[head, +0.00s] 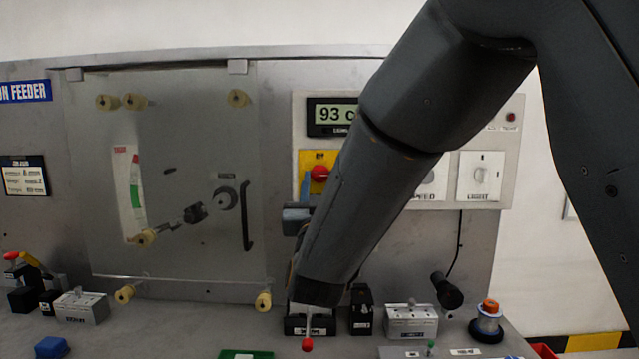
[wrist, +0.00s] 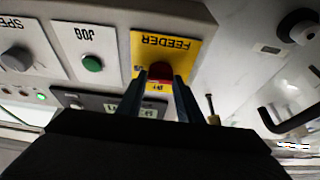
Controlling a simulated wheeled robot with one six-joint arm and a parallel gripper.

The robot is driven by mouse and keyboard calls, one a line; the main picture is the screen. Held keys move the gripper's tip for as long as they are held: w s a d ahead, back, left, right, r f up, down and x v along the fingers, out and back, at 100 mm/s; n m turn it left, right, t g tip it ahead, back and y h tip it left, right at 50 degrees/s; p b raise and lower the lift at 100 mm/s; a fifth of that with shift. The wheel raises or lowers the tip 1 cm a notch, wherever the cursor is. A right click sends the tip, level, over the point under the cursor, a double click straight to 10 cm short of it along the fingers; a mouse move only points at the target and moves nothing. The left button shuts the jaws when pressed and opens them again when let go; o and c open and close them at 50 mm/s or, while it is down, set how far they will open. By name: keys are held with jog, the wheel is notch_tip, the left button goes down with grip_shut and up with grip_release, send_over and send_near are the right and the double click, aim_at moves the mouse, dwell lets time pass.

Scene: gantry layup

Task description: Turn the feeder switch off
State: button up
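The feeder switch is a red knob (wrist: 160,70) on a yellow plate (wrist: 182,45) lettered FEEDER, seen upside down in the wrist view. My gripper (wrist: 160,75) has its two fingers apart, one on each side of the red knob. The fingertips are close to the knob; I cannot tell if they touch it. In the head view the red knob (head: 319,173) shows left of my forearm. One blue-grey finger (head: 305,187) shows just left of it, and my forearm hides the rest. The knob's pointing direction is not clear.
The wrist view shows a green JOG button (wrist: 92,63) and a grey SPEED knob (wrist: 17,59) beside the switch. The head view shows a display (head: 332,116) above it, a glass door (head: 185,180) with a black handle at left, and small boxes along the bench below.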

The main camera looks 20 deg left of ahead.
jog(key=c, duration=0.4)
jog(key=shift+n, duration=0.3)
jog(key=n+y, duration=0.1)
jog(key=n, duration=0.2)
jog(key=n+g+y, duration=0.1)
jog(key=n, duration=0.1)
jog(key=shift+d+y+b, duration=0.25)
jog(key=shift+y+b, duration=0.05)
jog(key=shift+b, duration=0.05)
jog(key=n+g+y, duration=0.1)
jog(key=n, duration=0.2)
jog(key=n+g+y, duration=0.1)
jog(key=n, duration=0.2)
jog(key=shift+d+r, duration=0.2)
jog(key=n+g, duration=0.1)
jog(key=n, duration=0.2)
jog(key=n+g+y, duration=0.1)
jog(key=n, duration=0.1)
jog(key=shift+w+d+r+n+g, duration=0.1)
jog(key=shift+r+n+g, duration=0.1)
jog(key=shift+n+g, duration=0.15)
jog(key=shift+r+n+g, duration=0.15)
jog(key=shift+n+g, duration=0.7)
jog(key=shift+n, duration=1.7)
